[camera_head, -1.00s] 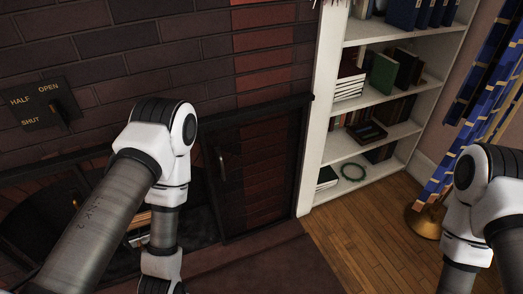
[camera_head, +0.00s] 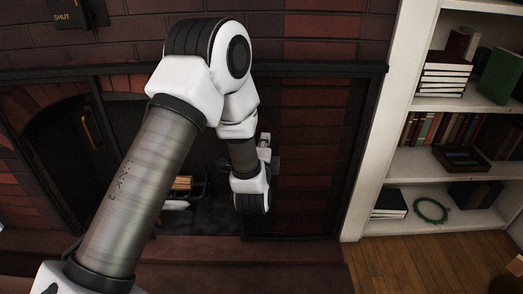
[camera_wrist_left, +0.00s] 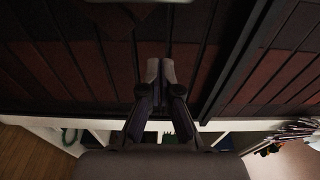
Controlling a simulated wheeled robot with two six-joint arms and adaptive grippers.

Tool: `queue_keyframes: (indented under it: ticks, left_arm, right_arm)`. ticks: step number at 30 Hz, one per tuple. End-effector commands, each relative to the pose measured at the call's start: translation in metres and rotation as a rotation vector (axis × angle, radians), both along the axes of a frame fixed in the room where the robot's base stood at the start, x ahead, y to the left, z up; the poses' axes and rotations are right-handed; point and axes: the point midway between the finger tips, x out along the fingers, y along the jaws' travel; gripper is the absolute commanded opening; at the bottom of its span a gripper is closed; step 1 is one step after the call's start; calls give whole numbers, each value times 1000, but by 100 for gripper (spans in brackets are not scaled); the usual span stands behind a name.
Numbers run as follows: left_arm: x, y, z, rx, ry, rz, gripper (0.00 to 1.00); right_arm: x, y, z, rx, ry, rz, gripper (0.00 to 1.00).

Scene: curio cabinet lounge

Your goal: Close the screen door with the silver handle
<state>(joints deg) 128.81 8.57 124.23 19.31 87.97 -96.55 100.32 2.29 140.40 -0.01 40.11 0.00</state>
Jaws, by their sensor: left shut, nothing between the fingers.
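The screen door (camera_head: 310,160) is a dark-framed panel at the right side of the fireplace, with reddish brick showing through or behind it. I cannot tell exactly how far open it stands. Its silver handle is not visible; my left arm covers that area. My left gripper (camera_head: 266,152) is mostly hidden behind my wrist, close to the door's left part. In the left wrist view the left gripper (camera_wrist_left: 160,68) is shut and empty, its tips in front of the dark brick-patterned surface. I cannot tell if they touch it. My right gripper is out of view.
A second screen door with a brass handle (camera_head: 87,130) stands at the left of the firebox. Logs (camera_head: 181,184) lie in the dark opening. A white bookshelf (camera_head: 387,140) stands to the right. The wooden floor (camera_head: 430,265) before it is clear.

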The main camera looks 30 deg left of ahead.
Motion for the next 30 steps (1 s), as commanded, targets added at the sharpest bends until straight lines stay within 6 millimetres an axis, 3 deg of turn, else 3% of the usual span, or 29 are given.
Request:
queue_keyframes:
  ticks: [9,18,30]
  left_arm:
    - [63,31,-4,-3,-3,0,0]
    - [36,58,-2,-4,3,-1,0]
    - [35,59,-1,-3,3,-2,0]
  right_arm:
    - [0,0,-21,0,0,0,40]
    - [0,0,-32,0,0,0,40]
    - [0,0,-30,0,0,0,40]
